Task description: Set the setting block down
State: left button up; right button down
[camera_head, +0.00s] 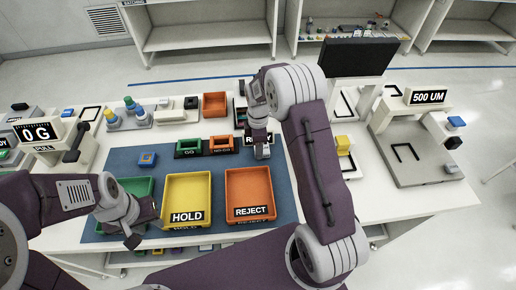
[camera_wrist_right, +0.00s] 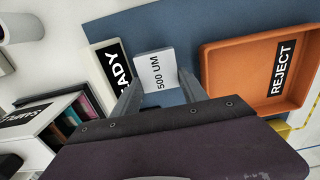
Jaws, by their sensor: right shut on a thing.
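The setting block (camera_wrist_right: 155,68) is a pale block marked 500 UM. In the right wrist view it sits between the fingers of my right gripper (camera_wrist_right: 157,88), which is shut on it. In the head view my right gripper (camera_head: 262,153) points down by the blue mat's back edge, in front of the READY plate, and hides most of the block. Whether the block touches the mat is unclear. My left gripper (camera_head: 141,226) is open and empty, over the front of the green tray (camera_head: 139,188).
The READY plate (camera_wrist_right: 110,65) is close beside the block. The orange REJECT tray (camera_head: 249,188) and yellow HOLD tray (camera_head: 187,190) stand on the blue mat (camera_head: 126,160). A 500 UM stand (camera_head: 428,98) and black screen (camera_head: 357,57) are at right.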

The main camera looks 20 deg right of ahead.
jog(key=shift+w+f, duration=0.1)
jog(key=shift+f, duration=0.8)
jog(key=c, duration=0.9)
grip_release()
jog(key=shift+f, duration=0.15)
notch_tip(320, 180, up, 12)
jog(key=r, duration=0.1)
jog(key=s+f+m, duration=0.1)
jog(key=s+m, duration=0.4)
jog(key=s, duration=0.1)
jog(key=s+a+f+m, duration=0.1)
jog(key=s+m, duration=0.4)
jog(key=s, duration=0.1)
jog(key=s+a+f+m+t, duration=0.1)
jog(key=s+f+m, duration=0.1)
jog(key=s+m, duration=0.3)
jog(key=shift+s+a, duration=0.25)
jog(key=shift+s, duration=0.85)
